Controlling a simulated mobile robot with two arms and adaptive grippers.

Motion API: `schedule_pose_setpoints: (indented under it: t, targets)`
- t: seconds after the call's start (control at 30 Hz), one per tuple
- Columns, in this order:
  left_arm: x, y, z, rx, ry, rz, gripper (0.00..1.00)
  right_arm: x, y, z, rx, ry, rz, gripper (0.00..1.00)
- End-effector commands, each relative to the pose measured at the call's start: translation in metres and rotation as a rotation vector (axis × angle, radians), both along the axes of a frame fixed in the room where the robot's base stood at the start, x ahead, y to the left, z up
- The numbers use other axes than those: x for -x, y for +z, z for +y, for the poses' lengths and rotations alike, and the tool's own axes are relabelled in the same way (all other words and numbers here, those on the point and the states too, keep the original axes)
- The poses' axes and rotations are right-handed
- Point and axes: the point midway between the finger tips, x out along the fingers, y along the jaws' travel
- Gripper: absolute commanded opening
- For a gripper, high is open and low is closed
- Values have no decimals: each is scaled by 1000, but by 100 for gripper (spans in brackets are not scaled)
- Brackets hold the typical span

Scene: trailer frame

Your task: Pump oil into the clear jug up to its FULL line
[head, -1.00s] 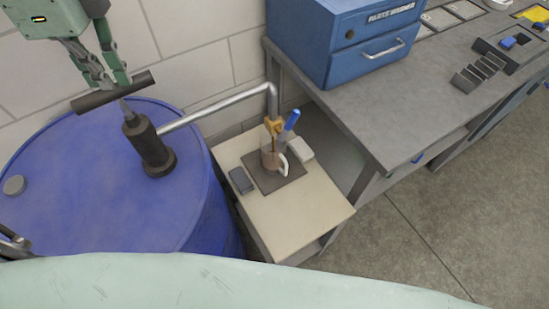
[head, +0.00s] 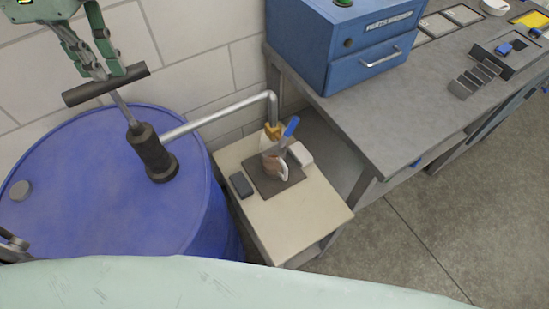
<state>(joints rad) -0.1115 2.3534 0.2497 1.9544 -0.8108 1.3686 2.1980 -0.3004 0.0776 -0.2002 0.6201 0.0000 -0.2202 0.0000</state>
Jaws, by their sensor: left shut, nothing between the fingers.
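A clear jug (head: 273,166) with a pale handle stands upright on a dark mat (head: 266,187), under the pump's ochre spout (head: 271,132). Brownish oil shows in it; its level and the FULL line are too small to read. The hand pump (head: 153,153) stands on the blue drum (head: 95,215). Its dark T-handle (head: 105,86) is raised, with a length of rod showing below it. My left gripper (head: 108,72) is shut with its fingertips at the T-handle, with nothing gripped between them.
A silver pipe (head: 210,121) runs from the pump to the spout. The small table (head: 290,220) also holds a dark block (head: 241,185), a white block (head: 300,154) and a blue-handled item (head: 290,128). A grey bench (head: 385,125) with a blue cabinet (head: 345,45) stands to the right.

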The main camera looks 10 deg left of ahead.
Motion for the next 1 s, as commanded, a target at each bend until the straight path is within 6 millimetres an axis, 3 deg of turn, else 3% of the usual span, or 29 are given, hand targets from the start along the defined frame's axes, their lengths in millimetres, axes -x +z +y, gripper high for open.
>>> schedule_pose_setpoints:
  t: [0.5, 1.0]
  targets:
    - [0, 52, 0, -1, 0, 0, 0, 0, 33, -2, 3, 1, -1, 0]
    - [0, 54, 0, 0, 0, 0, 0, 0, 33, -4, 4, 1, -1, 0]
